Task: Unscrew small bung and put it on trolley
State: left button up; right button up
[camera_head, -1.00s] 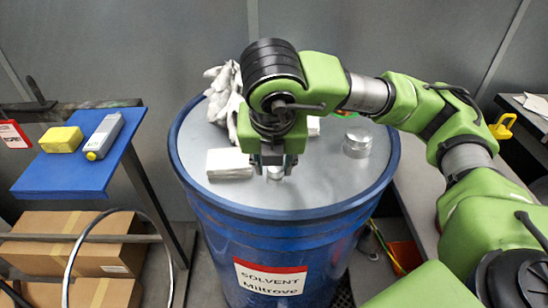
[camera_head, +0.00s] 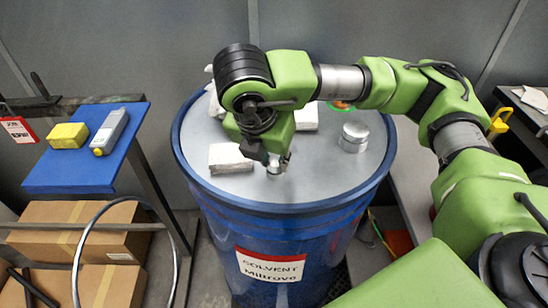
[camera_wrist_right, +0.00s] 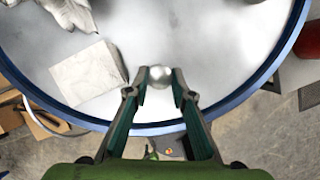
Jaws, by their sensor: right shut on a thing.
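The small bung (camera_head: 274,168) is a short silver cylinder near the front of the grey lid of the blue solvent drum (camera_head: 285,210). My right gripper (camera_head: 272,163) points down at it and is shut on it. In the right wrist view the round silver top of the bung (camera_wrist_right: 161,75) sits between the two fingertips of my right gripper (camera_wrist_right: 161,80). I cannot tell whether the bung's lower end is still in the lid. A blue-topped stand (camera_head: 75,180), seemingly the trolley, stands left of the drum. My left gripper is not in view.
A white block (camera_head: 230,158) and a larger silver cap (camera_head: 353,137) are on the drum lid. White gloves (camera_wrist_right: 72,12) lie behind the block.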

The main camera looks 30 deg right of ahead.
aim_at(273, 164)
jog(key=n+b, duration=0.1)
jog(key=n+y+b, duration=0.1)
jog(key=b, duration=0.1)
jog(key=shift+f+n+t, duration=0.2)
jog(key=shift+n+t, duration=0.1)
jog(key=shift+t, duration=0.1)
jog(key=shift+r, duration=0.3)
jog(key=shift+w+a, duration=0.15)
jog(key=shift+r+p, duration=0.75)
jog(key=shift+r, duration=0.35)
jog(key=shift+r+p, duration=0.7)
jog(key=shift+r, duration=0.25)
